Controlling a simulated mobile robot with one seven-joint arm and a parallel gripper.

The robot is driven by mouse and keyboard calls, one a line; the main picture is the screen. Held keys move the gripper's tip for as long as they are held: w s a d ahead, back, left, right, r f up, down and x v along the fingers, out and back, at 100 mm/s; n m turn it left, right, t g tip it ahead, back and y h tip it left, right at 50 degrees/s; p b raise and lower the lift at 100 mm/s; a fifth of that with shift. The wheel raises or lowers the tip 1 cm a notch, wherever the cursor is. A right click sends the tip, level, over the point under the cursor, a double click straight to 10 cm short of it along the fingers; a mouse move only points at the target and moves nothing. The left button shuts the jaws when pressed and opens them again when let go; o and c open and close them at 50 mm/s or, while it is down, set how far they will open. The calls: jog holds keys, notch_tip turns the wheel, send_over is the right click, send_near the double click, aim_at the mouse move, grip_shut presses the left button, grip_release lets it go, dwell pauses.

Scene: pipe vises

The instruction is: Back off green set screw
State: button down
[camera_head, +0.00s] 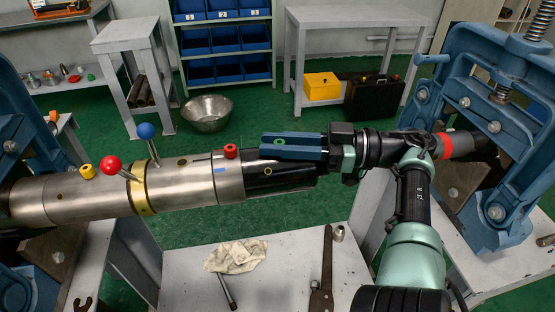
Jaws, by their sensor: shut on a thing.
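The green set screw (280,141) is a small green ring-like head on top of the dark section of the long horizontal pipe (95,198). My gripper (274,145) comes in from the right, with its two long blue fingers lying along the pipe, one on each side of the screw. The fingers are shut on the screw. Its lower part is hidden by the near finger. A red set screw (230,151) and a yellow one (88,171) stand on the steel part to the left.
Two blue pipe vises stand at the sides, the right one (485,205) large and close. A red-knobbed lever (110,165) and a blue-knobbed lever (146,131) rise from the yellow collar (139,188). A rag (236,256) and tools lie on the bench (190,290) below.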

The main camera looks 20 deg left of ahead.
jog(key=shift+d+b, duration=0.15)
jog(key=shift+b, duration=0.35)
jog(key=c, duration=0.7)
grip_release()
jog(key=shift+g, duration=0.3)
jog(key=shift+c, duration=0.2)
